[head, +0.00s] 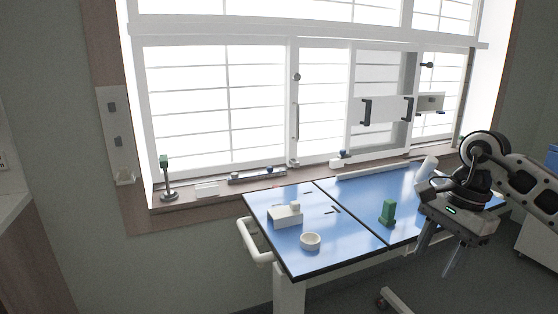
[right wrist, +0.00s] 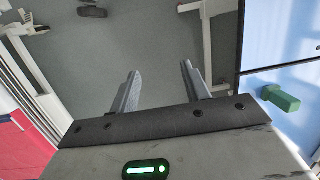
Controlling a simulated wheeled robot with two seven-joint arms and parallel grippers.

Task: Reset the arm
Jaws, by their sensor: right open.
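My right gripper (head: 440,252) is at the right of the head view, just in front of the blue table's near edge. Its two fingers point down and stand apart with nothing between them. In the right wrist view the open fingers (right wrist: 158,88) show over bare grey floor. My right arm comes in from the right edge of the head view. A green block (head: 388,212) stands on the table left of this gripper, apart from it; it also shows in the right wrist view (right wrist: 280,98). My left gripper is in neither view.
The blue-topped table (head: 345,240) stands below the window. On it are a white bowl (head: 310,242) and a white block-like item (head: 286,215). A green-topped stand (head: 167,178) is on the sill (head: 215,207). White table legs (right wrist: 210,40) stand near my right gripper. The floor at left is clear.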

